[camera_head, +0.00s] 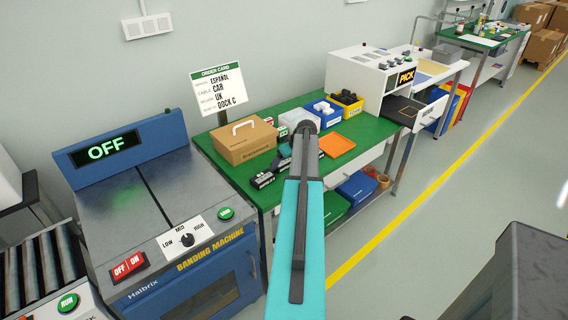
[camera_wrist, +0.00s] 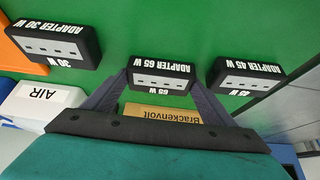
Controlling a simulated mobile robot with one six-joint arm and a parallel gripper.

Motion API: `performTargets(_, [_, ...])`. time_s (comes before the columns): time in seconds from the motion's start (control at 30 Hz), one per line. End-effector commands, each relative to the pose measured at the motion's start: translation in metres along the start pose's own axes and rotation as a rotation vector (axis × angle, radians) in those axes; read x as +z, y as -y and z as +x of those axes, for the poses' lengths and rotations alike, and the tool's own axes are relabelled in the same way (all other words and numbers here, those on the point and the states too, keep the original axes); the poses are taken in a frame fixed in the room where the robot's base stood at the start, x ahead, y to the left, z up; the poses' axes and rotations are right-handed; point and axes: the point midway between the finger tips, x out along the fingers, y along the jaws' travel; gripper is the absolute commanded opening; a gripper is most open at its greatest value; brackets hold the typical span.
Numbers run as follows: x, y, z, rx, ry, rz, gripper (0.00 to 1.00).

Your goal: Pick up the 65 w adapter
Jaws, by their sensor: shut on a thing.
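The 65 W adapter (camera_wrist: 161,77) is a black block with a white label and a grey socket face, in the middle of the wrist view. My gripper (camera_wrist: 160,86) has one finger at each side of it and is shut on it. I cannot tell whether it is clear of the green surface. The 30 W adapter (camera_wrist: 55,44) lies to its left and the 45 W adapter (camera_wrist: 245,76) to its right, both apart from my fingers.
A tan Brackenvolt piece (camera_wrist: 162,112) and a white AIR box (camera_wrist: 42,101) show near my gripper. The banding machine (camera_head: 160,220) is at left.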

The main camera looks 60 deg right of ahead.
Motion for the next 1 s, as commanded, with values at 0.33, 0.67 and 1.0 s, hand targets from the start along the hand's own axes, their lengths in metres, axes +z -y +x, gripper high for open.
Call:
performTargets(0.33, [-0.007,0.0,-0.012,0.002,-0.003,0.0,0.5])
performTargets(0.67, [-0.003,0.0,-0.038,0.0,0.0,0.002,0.5])
performTargets(1.0, [0.052,-0.007,-0.077,0.002,-0.001,0.002,0.5])
